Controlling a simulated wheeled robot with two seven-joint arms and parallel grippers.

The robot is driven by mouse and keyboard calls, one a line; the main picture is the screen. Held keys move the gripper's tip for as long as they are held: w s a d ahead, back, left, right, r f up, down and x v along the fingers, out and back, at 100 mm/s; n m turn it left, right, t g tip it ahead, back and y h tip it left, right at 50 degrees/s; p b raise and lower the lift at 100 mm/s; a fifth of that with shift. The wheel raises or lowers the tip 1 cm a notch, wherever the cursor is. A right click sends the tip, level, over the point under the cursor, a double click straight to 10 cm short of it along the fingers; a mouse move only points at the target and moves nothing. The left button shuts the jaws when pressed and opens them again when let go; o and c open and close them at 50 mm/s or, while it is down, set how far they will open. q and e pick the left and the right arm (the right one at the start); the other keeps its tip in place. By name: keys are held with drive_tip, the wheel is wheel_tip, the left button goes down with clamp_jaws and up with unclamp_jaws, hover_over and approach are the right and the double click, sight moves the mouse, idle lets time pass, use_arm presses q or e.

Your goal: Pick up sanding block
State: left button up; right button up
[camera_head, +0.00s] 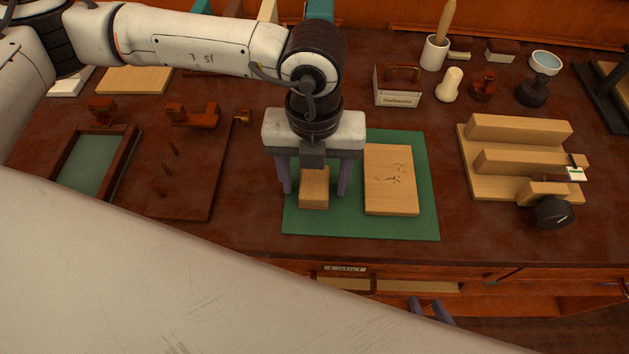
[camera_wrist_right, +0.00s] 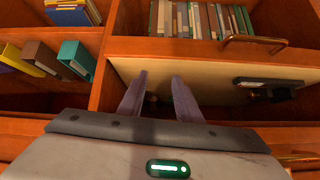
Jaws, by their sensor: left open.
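A small light-wood block (camera_head: 314,191), which looks like the sanding block, rests on the green mat (camera_head: 300,222). My left gripper (camera_head: 314,187) points down over it from above, open, with one finger on each side of the block. Gaps show between the fingers and the block, and its top far part is hidden by the gripper. My right gripper (camera_wrist_right: 158,92) is open and empty in the right wrist view, facing a cabinet. In the head view its fingertips (camera_head: 431,308) show below the table's front edge.
A larger wooden board (camera_head: 391,180) with dark marks lies right of the block on the mat. A wooden jig (camera_head: 515,160) with a black knob stands at right. A peg board (camera_head: 190,170) and framed tray (camera_head: 92,165) lie at left.

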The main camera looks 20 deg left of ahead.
sight(314, 181)
use_arm(q)
drive_tip(key=c, duration=1.2)
drive_tip(key=shift+o, duration=0.2)
drive_tip(key=shift+r, duration=0.1)
wheel_tip(314, 181, up, 10)
drive_tip(key=b, duration=0.1)
